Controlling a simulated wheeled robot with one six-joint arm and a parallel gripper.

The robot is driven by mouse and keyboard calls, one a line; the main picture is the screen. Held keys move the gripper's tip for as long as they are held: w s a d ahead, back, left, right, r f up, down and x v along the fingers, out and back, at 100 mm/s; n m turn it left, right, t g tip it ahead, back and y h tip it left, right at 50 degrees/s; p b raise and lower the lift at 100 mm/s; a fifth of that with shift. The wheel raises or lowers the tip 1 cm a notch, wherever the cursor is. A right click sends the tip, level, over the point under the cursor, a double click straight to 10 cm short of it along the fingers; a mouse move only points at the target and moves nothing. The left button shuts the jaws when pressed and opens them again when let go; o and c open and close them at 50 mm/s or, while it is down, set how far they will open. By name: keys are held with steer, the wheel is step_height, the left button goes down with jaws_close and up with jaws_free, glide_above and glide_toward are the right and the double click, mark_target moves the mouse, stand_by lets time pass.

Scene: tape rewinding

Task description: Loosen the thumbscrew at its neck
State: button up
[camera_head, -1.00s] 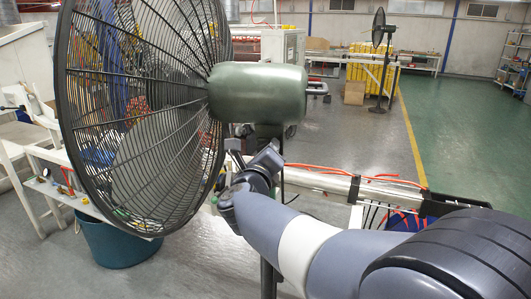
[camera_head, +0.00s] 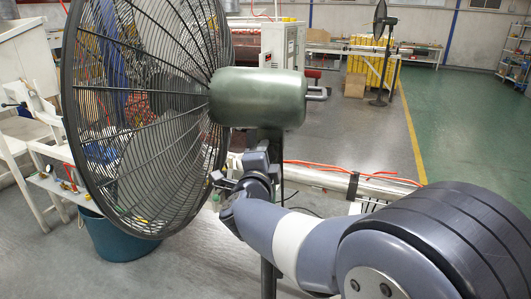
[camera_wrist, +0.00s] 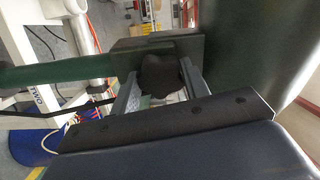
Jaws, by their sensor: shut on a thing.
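The large black-caged fan (camera_head: 150,110) with a green motor housing (camera_head: 258,97) stands upright on the left in the head view. Its neck (camera_head: 271,148) runs down from the housing, partly behind my arm. My gripper (camera_head: 232,180) is beside the neck, just below the housing. In the wrist view, the thumbscrew (camera_wrist: 160,75) is a dark lobed knob in front of the neck's bracket (camera_wrist: 160,46). My gripper (camera_wrist: 160,88) is shut on it, with one grey finger on each side. The green housing also fills the upper right of the wrist view (camera_wrist: 245,50). The thumbscrew cannot be made out in the head view.
A teal bin (camera_head: 117,237) stands on the floor below the fan cage. A white bench (camera_head: 60,185) is at the left. A rail with orange hoses (camera_head: 340,178) runs behind my arm. A second fan (camera_head: 380,50) and yellow stacks stand far back. Green floor is clear at the right.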

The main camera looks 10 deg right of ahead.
steer(key=shift+n+p, duration=0.9)
steer(key=shift+n, duration=1.2)
steer(key=shift+f, duration=0.1)
steer(key=o, duration=1)
steer(key=b+v, duration=0.1)
steer(key=v, duration=1)
steer(key=shift+b, duration=0.3)
steer(key=shift+w, duration=0.1)
